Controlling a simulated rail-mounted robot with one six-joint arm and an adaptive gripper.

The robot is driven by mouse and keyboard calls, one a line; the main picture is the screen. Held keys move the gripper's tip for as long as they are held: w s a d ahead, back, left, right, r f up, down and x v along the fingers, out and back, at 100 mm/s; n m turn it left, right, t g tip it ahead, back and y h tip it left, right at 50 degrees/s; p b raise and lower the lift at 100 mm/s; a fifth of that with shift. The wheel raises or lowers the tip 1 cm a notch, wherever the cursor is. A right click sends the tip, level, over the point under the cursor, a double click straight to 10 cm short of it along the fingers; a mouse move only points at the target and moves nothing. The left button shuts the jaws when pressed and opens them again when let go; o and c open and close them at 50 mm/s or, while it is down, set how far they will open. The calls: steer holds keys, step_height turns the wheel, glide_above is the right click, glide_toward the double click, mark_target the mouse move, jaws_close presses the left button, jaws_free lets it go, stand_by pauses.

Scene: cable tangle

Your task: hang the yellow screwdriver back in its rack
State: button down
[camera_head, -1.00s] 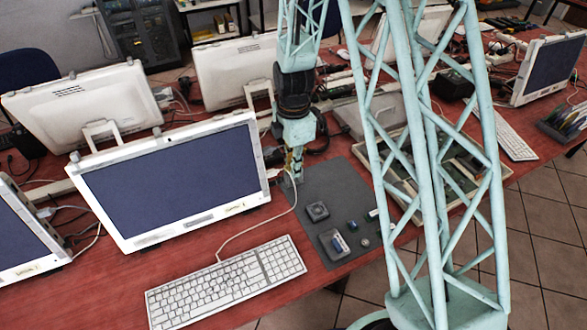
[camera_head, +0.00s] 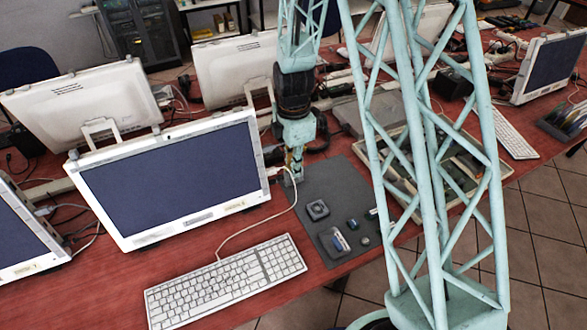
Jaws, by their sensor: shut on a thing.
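My gripper (camera_head: 296,174) points down just right of the large white monitor, over the far left part of the dark grey mat (camera_head: 333,185). It is small in the picture. A little yellow shows at its jaws, which I take for the yellow screwdriver (camera_head: 297,163); its shape and tip are hidden or too small to make out. The jaws are shut on it. A small grey upright piece stands right by the jaws, and I cannot tell whether it is the rack or whether the screwdriver touches it.
The white monitor (camera_head: 175,180) stands close on the left, its cable looping down to the white keyboard (camera_head: 226,284). Several small dark parts lie on the mat's near half. A shallow tray (camera_head: 408,213) of boards sits to the right, partly behind my lattice column.

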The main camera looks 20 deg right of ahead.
steer(key=c, duration=2.7)
jaws_free()
steer(key=shift+r, duration=0.1)
steer(key=shift+r, duration=5.85)
steer(key=shift+r, duration=0.1)
steer(key=shift+r+p, duration=1.85)
steer(key=shift+r, duration=1.1)
